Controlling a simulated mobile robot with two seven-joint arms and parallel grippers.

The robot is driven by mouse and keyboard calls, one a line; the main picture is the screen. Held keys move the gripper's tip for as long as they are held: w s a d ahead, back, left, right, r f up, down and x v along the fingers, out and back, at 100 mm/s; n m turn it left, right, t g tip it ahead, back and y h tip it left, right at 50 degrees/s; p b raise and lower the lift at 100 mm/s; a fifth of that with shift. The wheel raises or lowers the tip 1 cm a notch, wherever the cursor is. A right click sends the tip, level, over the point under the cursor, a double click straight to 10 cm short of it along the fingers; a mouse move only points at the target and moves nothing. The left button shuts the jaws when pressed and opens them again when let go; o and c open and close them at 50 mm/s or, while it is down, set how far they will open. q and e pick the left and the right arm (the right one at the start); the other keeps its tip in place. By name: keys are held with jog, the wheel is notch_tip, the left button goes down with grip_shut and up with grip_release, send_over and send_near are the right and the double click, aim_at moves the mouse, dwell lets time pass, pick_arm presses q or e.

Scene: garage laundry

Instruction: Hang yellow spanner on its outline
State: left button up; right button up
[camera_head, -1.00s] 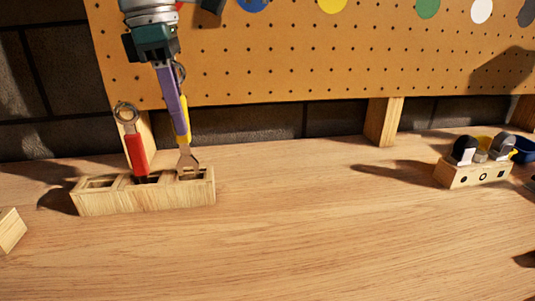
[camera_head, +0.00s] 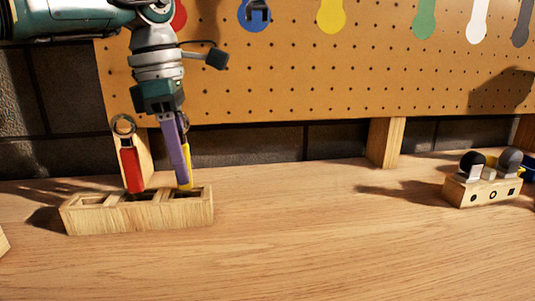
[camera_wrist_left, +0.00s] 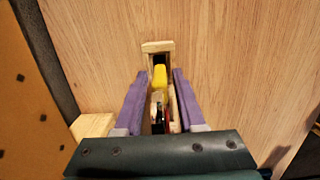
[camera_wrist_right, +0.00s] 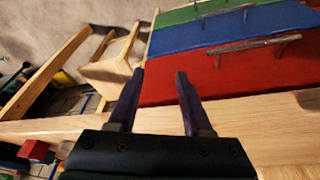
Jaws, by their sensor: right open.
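The yellow spanner (camera_head: 187,172) stands in the right slot of the wooden holder (camera_head: 140,218), its ring end up and partly hidden by my left gripper. My left gripper (camera_head: 180,182) points down over it. In the left wrist view its purple fingers (camera_wrist_left: 160,75) stand apart on either side of the yellow handle (camera_wrist_left: 160,77), with visible gaps. The yellow outline (camera_head: 331,15) is on the pegboard, up and to the right, cut off by the top edge. My right gripper (camera_wrist_right: 158,78) is open and empty; it shows only in the right wrist view.
A red spanner (camera_head: 132,170) stands in the same holder, left of the yellow one. A dark fork-shaped piece shows on the blue outline (camera_head: 247,22). A wooden block with round-topped objects (camera_head: 485,193) stands at right. The bench middle is clear. Coloured panels (camera_wrist_right: 225,70) lie beyond my right gripper.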

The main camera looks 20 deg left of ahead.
pick_arm(q)
jog(key=shift+o, duration=0.6)
